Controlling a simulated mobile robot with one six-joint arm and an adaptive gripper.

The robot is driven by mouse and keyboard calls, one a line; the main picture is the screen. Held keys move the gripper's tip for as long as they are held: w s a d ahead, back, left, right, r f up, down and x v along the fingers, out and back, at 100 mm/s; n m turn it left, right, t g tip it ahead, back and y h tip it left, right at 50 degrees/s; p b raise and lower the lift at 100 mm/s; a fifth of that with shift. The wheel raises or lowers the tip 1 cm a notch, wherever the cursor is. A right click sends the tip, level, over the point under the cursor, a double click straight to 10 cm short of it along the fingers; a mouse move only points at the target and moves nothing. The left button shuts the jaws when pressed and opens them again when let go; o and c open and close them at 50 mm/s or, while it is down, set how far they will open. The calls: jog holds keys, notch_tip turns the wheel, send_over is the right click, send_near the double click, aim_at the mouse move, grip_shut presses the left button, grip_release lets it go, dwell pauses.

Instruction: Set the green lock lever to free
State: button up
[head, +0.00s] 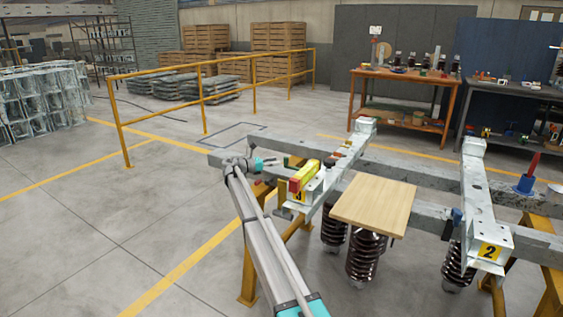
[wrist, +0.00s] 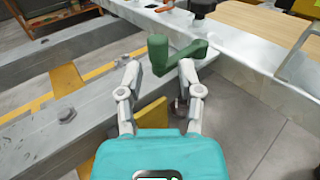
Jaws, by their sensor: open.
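The green lock lever (wrist: 188,55) shows in the wrist view just ahead of my gripper (wrist: 159,70), beside the galvanized beam. Its upright round end is on the left, and its arm points right and slightly up. My gripper is open, with one finger to the left of the lever and the other close under its arm. I cannot tell whether the right finger touches it. In the head view my gripper (head: 276,161) is at the left end of the frame, and the lever is too small there to make out clearly.
A yellow bar with a red end (head: 304,176) lies on the near cross beam, right of my gripper. A wooden board (head: 375,203) bridges the frame's middle. A red-handled tool in a blue cup (head: 527,180) stands at right. The floor at left is clear up to a yellow railing (head: 203,100).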

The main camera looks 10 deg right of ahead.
jog(key=s+a, duration=0.1)
jog(key=a, duration=0.5)
jog(key=shift+a, duration=0.3)
